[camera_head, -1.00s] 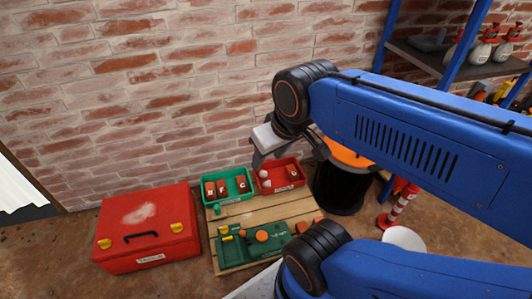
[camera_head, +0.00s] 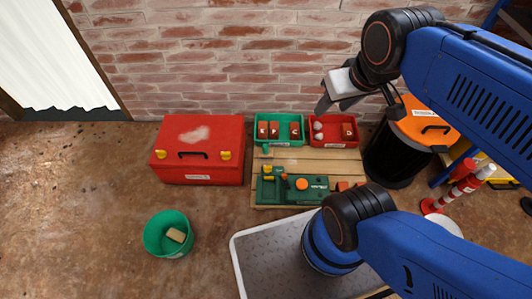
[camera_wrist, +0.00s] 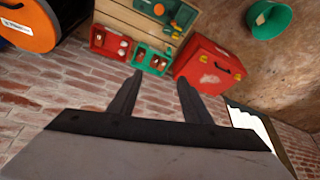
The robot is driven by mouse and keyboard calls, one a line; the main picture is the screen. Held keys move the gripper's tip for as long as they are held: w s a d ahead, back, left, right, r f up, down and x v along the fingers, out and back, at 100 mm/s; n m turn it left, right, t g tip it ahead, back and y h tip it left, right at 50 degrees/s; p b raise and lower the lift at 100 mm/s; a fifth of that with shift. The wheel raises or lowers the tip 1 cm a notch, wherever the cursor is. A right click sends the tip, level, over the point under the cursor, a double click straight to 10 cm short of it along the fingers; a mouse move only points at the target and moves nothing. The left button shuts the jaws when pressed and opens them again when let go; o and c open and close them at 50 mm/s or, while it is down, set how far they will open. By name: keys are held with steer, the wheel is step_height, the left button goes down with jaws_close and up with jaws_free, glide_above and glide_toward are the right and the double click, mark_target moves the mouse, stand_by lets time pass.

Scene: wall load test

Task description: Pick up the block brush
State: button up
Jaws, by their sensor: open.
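I cannot tell for sure which thing is the block brush. A tan block (camera_head: 176,235) lies tilted inside a green bucket (camera_head: 150,240) on the floor at lower left. Several small reddish-brown blocks (camera_head: 274,130) sit in a green bin (camera_head: 278,143), and another (camera_head: 347,131) is in the red bin (camera_head: 334,145) beside it. My gripper (camera_head: 322,106) is open and empty, raised in front of the brick wall, apart from all of these. In the wrist view my gripper (camera_wrist: 160,78) shows two spread fingers; the bucket (camera_wrist: 268,18) is at upper right, its contents unclear.
A wooden pallet (camera_head: 262,194) bears the bins and a green tool case (camera_head: 300,190). A red toolbox (camera_head: 200,165) stands left of it. A black drum with an orange lid (camera_head: 425,125) and a red-white post (camera_head: 465,185) are at right. Floor around the bucket is clear.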

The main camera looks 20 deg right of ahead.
steer(key=shift+o, duration=0.5)
steer(key=n+g, duration=0.5)
steer(key=n, duration=1.1)
glide_above(265, 145)
step_height(265, 145, down, 43)
steer(key=f, duration=1)
steer(key=shift+s+f, duration=0.15)
steer(key=shift+s, duration=0.15)
steer(key=shift+w+f, duration=0.15)
steer(key=shift+f, duration=3.3)
